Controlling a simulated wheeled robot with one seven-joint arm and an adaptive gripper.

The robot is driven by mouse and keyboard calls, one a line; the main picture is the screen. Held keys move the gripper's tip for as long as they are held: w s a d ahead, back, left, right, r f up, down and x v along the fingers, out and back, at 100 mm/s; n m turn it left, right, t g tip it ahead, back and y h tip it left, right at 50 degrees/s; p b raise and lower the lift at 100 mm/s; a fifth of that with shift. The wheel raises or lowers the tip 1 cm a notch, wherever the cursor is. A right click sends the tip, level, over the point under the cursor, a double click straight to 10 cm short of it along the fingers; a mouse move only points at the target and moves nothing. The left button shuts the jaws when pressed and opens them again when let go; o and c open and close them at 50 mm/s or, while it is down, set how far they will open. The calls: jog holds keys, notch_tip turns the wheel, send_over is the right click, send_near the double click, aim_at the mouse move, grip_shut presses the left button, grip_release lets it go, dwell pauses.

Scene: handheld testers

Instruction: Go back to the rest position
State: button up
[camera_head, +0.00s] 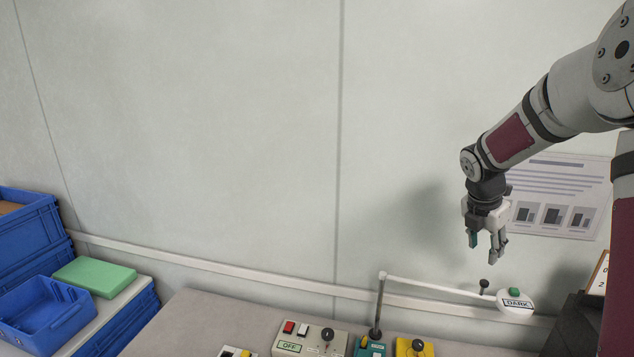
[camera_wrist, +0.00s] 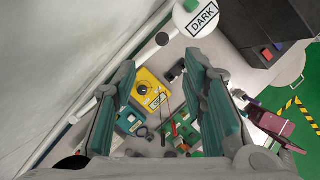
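My gripper (camera_head: 484,250) hangs fingers down near the wall, above the right part of the bench and apart from everything on it. In the wrist view its two fingers (camera_wrist: 160,75) stand wide apart with nothing between them. Below are a yellow tester (camera_head: 414,346) with a black knob, also in the wrist view (camera_wrist: 146,84), and a teal tester (camera_head: 370,349), also in the wrist view (camera_wrist: 128,122). A grey tester (camera_head: 310,337) with red and white buttons reads OFF. A white round head (camera_head: 515,303) reading DARK, with a green button, sits on a thin arm.
The bench (camera_head: 190,312) is bare at its left. Blue crates (camera_head: 25,235), a blue bin (camera_head: 40,315) and a green block (camera_head: 95,276) stand far left. A dark box (camera_head: 572,322) is at the right. A poster (camera_head: 560,190) hangs on the wall behind my gripper.

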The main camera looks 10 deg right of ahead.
jog(key=s+a+r+m+t, duration=0.1)
jog(key=s+a+r+m, duration=0.45)
jog(key=a, duration=0.25)
jog(key=s+a+r+m+t, duration=0.1)
jog(key=s+a+r+m, duration=0.35)
jog(key=a+r, duration=0.2)
jog(key=s+a+m+t+y, duration=0.1)
jog(key=s+a+m+y, duration=0.3)
jog(key=s+a+m, duration=0.8)
jog(key=s+a+b, duration=0.1)
jog(key=s, duration=0.3)
jog(key=shift+s+a+t, duration=0.2)
jog(key=shift+s+t, duration=0.05)
jog(key=shift+t, duration=0.15)
